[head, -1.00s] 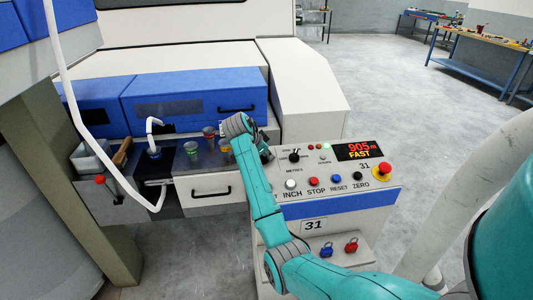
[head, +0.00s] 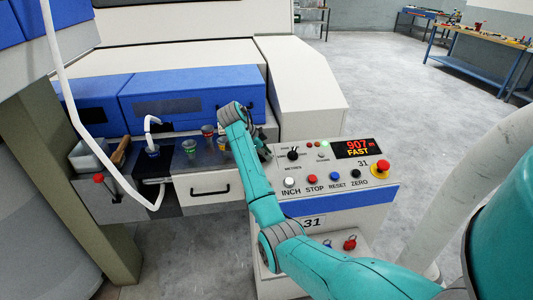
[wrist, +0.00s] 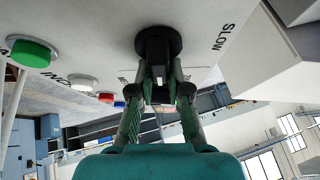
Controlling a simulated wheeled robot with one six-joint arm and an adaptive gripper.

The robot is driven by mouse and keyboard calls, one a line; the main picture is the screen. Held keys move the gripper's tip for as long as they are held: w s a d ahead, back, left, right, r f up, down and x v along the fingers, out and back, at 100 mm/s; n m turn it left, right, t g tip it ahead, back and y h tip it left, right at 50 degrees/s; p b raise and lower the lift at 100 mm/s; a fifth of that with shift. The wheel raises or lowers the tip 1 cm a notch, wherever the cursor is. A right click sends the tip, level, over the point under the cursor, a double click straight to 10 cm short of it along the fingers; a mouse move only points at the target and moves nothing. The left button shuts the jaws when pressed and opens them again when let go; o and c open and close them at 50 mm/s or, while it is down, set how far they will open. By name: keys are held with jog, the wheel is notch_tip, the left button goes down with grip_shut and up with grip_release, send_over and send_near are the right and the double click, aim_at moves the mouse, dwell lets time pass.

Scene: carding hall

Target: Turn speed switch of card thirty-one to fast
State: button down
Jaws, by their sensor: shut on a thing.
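The control panel of card thirty-one (head: 340,185) stands right of centre in the head view, with "31" on its front. Its display (head: 357,148) reads 907 and FAST. In the wrist view my gripper (wrist: 158,78) is shut on the black speed switch (wrist: 158,42), a round knob on the pale panel, with a finger on each side of its grip. The word SLOW is printed to the right of the knob there; no FAST label shows. In the head view my arm hides the switch, and the fingers are mostly hidden.
A second black selector (head: 293,154) sits right of my wrist. Below it runs a row of buttons, with a red emergency stop (head: 381,167) at the right. Several coloured cups stand on the shelf at left. A white hose (head: 75,110) hangs at left. Floor at right is open.

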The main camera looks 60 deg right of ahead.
jog(key=shift+w+a+f, duration=0.1)
jog(key=shift+a+f, duration=0.25)
jog(key=shift+f, duration=0.1)
jog(key=c, duration=1.1)
grip_release()
jog(key=shift+w, duration=0.15)
jog(key=shift+d+r, duration=0.2)
jog(key=shift+r, duration=0.05)
jog(key=shift+n, duration=0.3)
